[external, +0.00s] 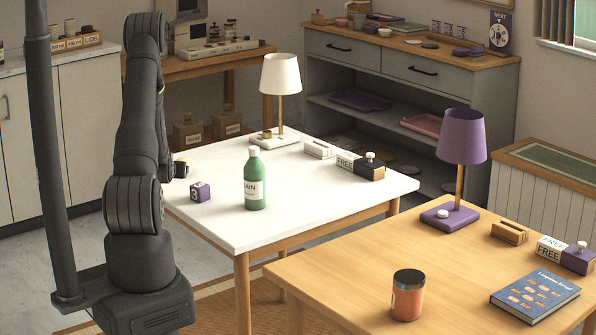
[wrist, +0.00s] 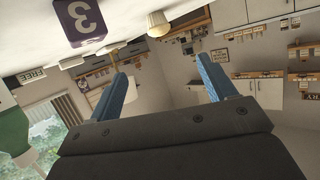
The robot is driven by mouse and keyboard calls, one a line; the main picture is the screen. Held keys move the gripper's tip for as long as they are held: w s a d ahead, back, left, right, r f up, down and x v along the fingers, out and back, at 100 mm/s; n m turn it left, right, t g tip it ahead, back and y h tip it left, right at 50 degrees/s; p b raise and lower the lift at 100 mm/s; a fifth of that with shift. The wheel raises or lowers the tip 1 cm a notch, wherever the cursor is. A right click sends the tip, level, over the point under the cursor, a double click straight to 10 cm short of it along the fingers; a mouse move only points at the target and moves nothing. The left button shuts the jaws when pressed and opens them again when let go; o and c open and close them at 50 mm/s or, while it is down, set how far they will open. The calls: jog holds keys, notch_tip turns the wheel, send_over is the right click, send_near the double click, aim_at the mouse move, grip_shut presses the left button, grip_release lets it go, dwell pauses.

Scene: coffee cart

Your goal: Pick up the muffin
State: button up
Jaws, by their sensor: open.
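I cannot pick out the muffin for certain in either view. In the wrist view, which is upside down, a small pale, ribbed object (wrist: 158,24) is near the top; I cannot tell whether it is the muffin. My gripper (wrist: 165,85) shows there with two blue fingers apart and nothing visible between them. In the external view my arm hides most of its own gripper end. A small dark object (external: 181,169) shows just right of the arm at the white table's left edge; I cannot tell what it is.
On the white table (external: 330,205) stand a purple cube (external: 200,191), also in the wrist view (wrist: 82,20), a green bottle (external: 255,180) and a white lamp (external: 280,75). The wooden table (external: 455,275) holds a jar (external: 407,295), book (external: 535,295) and purple lamp (external: 461,138). The white table's front is clear.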

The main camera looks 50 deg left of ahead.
jog(key=w+a+m+g+h, duration=0.1)
jog(key=w+a+m+g, duration=0.2)
jog(key=a, duration=0.4)
jog(key=m+g+h, duration=0.2)
jog(key=m+h, duration=0.5)
jog(key=m, duration=1)
send_near(182, 159)
jog(key=x, duration=0.5)
jog(key=shift+s+d+f, duration=0.1)
jog(key=shift+s, duration=0.35)
jog(key=shift+w+x, duration=0.15)
jog(key=shift+x, duration=1.2)
jog(key=shift+w+x, duration=0.2)
jog(key=shift+x, duration=1.2)
jog(key=c, duration=1.1)
